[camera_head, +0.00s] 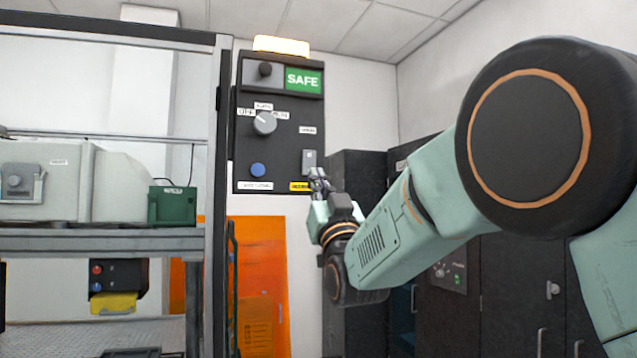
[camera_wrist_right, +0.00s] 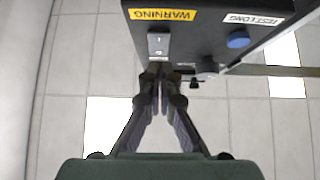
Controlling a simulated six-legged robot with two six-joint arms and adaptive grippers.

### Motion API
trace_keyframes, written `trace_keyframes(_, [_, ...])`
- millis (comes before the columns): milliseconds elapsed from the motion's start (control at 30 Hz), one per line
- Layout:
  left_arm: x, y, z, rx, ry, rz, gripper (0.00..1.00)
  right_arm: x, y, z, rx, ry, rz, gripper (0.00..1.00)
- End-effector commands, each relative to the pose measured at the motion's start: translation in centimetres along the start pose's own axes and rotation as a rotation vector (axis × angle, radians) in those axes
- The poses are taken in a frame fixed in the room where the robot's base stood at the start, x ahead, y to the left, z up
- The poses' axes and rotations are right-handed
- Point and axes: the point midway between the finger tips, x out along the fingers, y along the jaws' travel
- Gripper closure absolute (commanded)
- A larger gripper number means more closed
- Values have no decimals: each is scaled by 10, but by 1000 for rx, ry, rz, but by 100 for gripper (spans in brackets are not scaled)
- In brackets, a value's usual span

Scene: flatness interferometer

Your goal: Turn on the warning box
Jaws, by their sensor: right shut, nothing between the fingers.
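The warning box (camera_head: 284,140) is a dark panel on the wall in the head view. It has a lit lamp on top, a green SAFE sign (camera_head: 304,80), a grey rotary knob (camera_head: 265,123), a blue button (camera_head: 258,170) and a grey rocker switch (camera_head: 309,161) above a yellow label (camera_head: 300,187). The right wrist view shows the switch (camera_wrist_right: 158,44), the yellow WARNING label (camera_wrist_right: 162,15) and the blue button (camera_wrist_right: 238,39). My right gripper (camera_head: 318,178) is shut and empty, its fingertips (camera_wrist_right: 160,75) close below the switch; contact cannot be told. My left gripper is out of view.
A metal frame with shelf (camera_head: 100,240) stands at the left, holding a pale machine (camera_head: 60,180) and a green box (camera_head: 172,206). An orange panel (camera_head: 258,290) stands below the warning box. Dark cabinets (camera_head: 510,290) stand at the right.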

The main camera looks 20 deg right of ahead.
Motion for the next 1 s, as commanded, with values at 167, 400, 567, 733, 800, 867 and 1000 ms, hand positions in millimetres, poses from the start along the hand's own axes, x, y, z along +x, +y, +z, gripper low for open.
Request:
trace_keyframes(167, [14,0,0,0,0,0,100,-28,0,8,0,0,0,100])
trace_keyframes(400, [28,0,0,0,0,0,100,-71,0,17,-1,0,0,100])
trace_keyframes(567, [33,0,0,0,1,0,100,-89,0,18,0,1,0,100])
trace_keyframes(733, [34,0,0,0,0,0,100,-96,0,18,0,2,0,100])
trace_keyframes(800, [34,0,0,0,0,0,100,-97,0,18,0,2,0,100])
trace_keyframes(867, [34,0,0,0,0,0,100,-97,0,18,0,2,0,100])
trace_keyframes(1000, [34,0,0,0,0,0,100,-97,0,18,0,2,0,100])
